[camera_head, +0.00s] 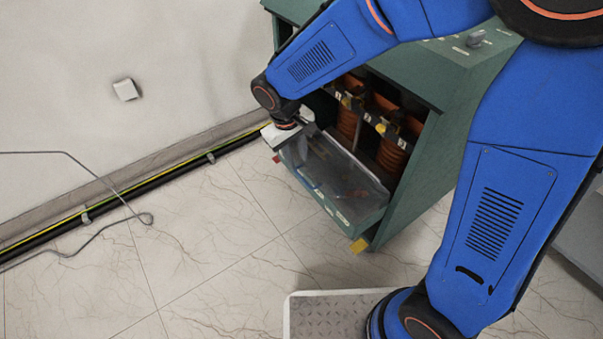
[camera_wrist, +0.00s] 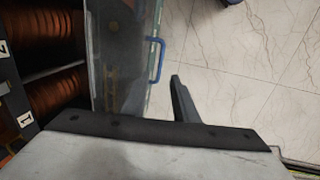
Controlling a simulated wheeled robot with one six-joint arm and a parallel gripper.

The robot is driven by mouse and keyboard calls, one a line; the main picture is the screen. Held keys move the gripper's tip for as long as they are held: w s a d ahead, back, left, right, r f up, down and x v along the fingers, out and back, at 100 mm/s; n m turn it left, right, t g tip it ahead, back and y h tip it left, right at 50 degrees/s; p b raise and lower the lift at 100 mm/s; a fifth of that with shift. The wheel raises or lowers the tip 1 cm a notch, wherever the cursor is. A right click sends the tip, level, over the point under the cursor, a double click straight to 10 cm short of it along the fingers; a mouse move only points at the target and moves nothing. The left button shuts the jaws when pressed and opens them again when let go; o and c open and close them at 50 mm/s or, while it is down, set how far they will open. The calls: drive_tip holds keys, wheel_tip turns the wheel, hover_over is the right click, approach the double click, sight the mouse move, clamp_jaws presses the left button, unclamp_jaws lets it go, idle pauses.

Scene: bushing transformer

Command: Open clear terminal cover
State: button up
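The clear terminal cover (camera_head: 345,165) is a see-through panel on the front of the green transformer cabinet (camera_head: 425,185). It is tilted outward, with its upper edge away from the orange-brown coils. A blue handle (camera_wrist: 157,60) shows on the cover in the wrist view. My gripper (camera_head: 289,133) is at the cover's left end in the head view; contact there is unclear. In the wrist view one dark finger (camera_wrist: 184,100) stands beside the cover, apart from the handle. The other finger is not clearly visible, so its opening cannot be judged.
Coils (camera_head: 390,155) with numbered terminals stand inside the cabinet behind the cover. Black and yellow-green cables (camera_head: 150,187) run along the wall foot at left.

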sight(322, 169)
wheel_tip(322, 169, down, 9)
drive_tip(key=d, duration=0.1)
drive_tip(key=shift+w+d, duration=0.2)
drive_tip(key=shift+w, duration=0.25)
drive_tip(key=shift+r, duration=0.1)
clamp_jaws()
idle(1.1)
